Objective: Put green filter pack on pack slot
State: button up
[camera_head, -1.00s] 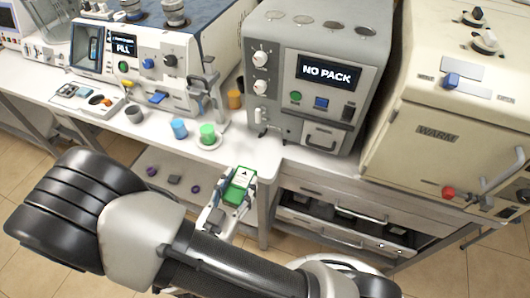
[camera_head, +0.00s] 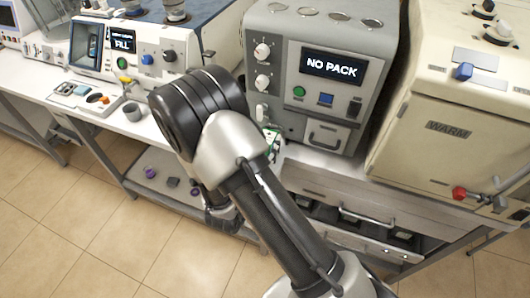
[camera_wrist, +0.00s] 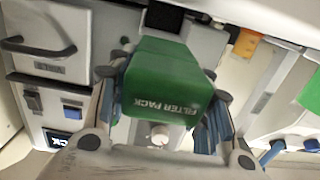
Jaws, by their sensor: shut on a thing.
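The green filter pack (camera_wrist: 168,85), lettered "FILTER PACK", is between the fingers of my gripper (camera_wrist: 163,78) in the wrist view. The gripper is shut on it. In the head view, only a small part of the gripper (camera_head: 271,143) shows past my arm, by the lower left front of the grey machine (camera_head: 280,70). That machine's screen (camera_head: 332,66) reads "NO PACK". I cannot clearly make out the pack slot; the pack and my arm cover that area.
The grey machine's drawer handle (camera_wrist: 38,46) and blue button (camera_wrist: 73,112) lie left of the pack in the wrist view. A cream "WARM" machine (camera_head: 440,150) stands to the right.

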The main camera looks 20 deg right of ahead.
notch_tip(320, 180, down, 4)
jog(key=shift+r+b, duration=0.2)
jog(key=shift+b, duration=0.6)
jog(key=shift+w+d+f, duration=0.15)
jog(key=shift+f, duration=0.05)
jog(key=shift+r, duration=0.15)
jog(key=shift+f+b, duration=0.2)
jog(key=shift+b, duration=0.1)
jog(key=o, duration=1.1)
jog(key=shift+r, duration=0.1)
